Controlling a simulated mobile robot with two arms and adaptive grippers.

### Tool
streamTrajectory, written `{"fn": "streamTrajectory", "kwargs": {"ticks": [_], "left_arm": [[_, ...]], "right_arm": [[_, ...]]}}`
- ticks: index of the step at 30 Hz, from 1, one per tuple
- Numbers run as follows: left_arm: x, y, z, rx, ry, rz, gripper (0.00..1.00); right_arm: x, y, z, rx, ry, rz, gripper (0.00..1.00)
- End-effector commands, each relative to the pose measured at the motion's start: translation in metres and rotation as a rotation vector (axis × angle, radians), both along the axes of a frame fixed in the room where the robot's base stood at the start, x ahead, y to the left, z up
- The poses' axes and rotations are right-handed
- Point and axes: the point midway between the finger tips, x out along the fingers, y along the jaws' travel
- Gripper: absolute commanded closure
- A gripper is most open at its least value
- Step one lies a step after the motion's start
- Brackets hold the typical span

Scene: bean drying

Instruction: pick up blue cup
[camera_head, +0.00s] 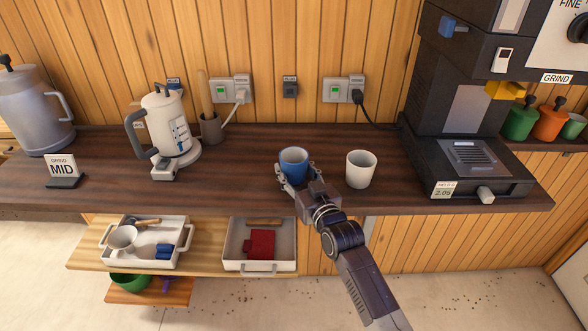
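The blue cup (293,160) stands upright on the dark wooden counter (240,165), near its middle. My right gripper (292,180) reaches in from the lower right, with its fingers low at the front and left side of the cup. The fingers look spread around the cup's lower body. I cannot tell whether they press on it or whether the cup is lifted. The gripper hides the cup's lower front. My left gripper is not in view.
A white cup (360,171) stands close to the right of my gripper. A white kettle (165,125) and a wooden-handled tool in a holder (210,127) are to the left. A dark grinder machine (455,125) stands right. Trays (230,262) sit on a lower shelf.

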Motion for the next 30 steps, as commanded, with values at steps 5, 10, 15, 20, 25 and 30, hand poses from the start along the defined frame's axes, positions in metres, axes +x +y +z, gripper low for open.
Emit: {"fn": "streamTrajectory", "kwargs": {"ticks": [5,10,15,20,25,30], "left_arm": [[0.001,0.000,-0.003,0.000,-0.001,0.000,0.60],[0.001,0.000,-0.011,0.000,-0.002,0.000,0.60],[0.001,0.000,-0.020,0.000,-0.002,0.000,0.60],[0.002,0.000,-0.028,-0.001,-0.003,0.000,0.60],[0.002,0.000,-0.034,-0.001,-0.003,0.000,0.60],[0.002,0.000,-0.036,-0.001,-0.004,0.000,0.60]], "right_arm": [[0.001,0.000,0.019,0.003,-0.007,0.000,0.80],[0.000,0.001,0.055,0.006,-0.011,0.001,0.80],[0.000,0.001,0.104,0.005,-0.013,0.000,0.80],[0.000,0.000,0.147,0.003,-0.012,0.000,0.80],[0.000,0.000,0.179,0.002,-0.008,0.000,0.80],[0.000,0.000,0.196,0.002,-0.006,0.000,0.80]]}}
